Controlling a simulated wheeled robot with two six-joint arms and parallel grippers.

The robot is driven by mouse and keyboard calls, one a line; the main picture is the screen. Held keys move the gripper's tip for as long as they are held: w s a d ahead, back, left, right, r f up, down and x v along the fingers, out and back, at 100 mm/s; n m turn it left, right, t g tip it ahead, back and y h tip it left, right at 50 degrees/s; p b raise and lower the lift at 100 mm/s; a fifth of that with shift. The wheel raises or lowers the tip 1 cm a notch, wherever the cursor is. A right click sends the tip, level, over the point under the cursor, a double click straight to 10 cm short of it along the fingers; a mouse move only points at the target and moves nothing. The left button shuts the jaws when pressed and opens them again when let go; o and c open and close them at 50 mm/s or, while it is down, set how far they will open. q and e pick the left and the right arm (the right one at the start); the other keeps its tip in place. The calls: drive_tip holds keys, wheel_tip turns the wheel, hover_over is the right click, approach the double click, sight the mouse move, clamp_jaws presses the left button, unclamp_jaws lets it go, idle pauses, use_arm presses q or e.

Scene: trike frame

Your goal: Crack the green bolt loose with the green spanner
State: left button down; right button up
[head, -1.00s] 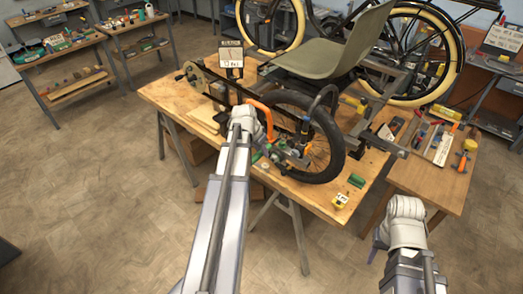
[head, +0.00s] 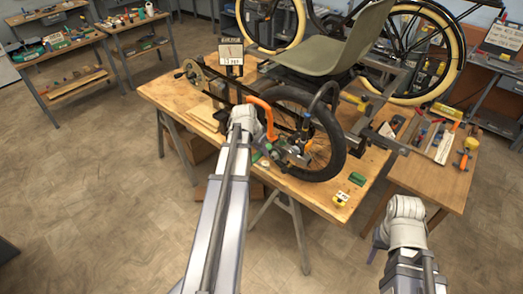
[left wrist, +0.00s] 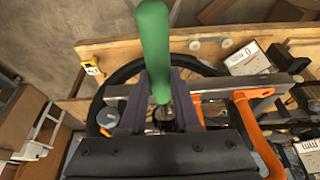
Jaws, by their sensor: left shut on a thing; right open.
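The green spanner (left wrist: 155,45) shows in the left wrist view as a thick green handle standing up between my left gripper's dark fingers (left wrist: 162,108). My left gripper is shut on it. The spanner's far end and the green bolt are hidden or too small to make out, so I cannot tell how they meet. In the head view my left gripper (head: 283,153) is at the trike frame beside the front wheel (head: 335,130). My right gripper (head: 378,240) is only partly visible, low at the right, away from the trike and empty as far as I can see.
The trike stands on a wooden bench (head: 165,95), with an orange curved part (head: 266,112) close to my left wrist. A tool table (head: 430,180) stands at the right.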

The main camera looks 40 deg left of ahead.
use_arm(q)
drive_tip(key=shift+f+b, duration=1.1)
idle(0.6)
drive_tip(key=c, duration=1.2)
unclamp_jaws()
clamp_jaws()
drive_tip(key=shift+d, duration=0.1)
drive_tip(key=w+d+n+y, duration=0.1)
drive_tip(key=d+n+y, duration=0.1)
drive_tip(key=d+n, duration=0.4)
drive_tip(key=shift+w+d, duration=0.2)
drive_tip(key=shift+d, duration=0.25)
idle(0.9)
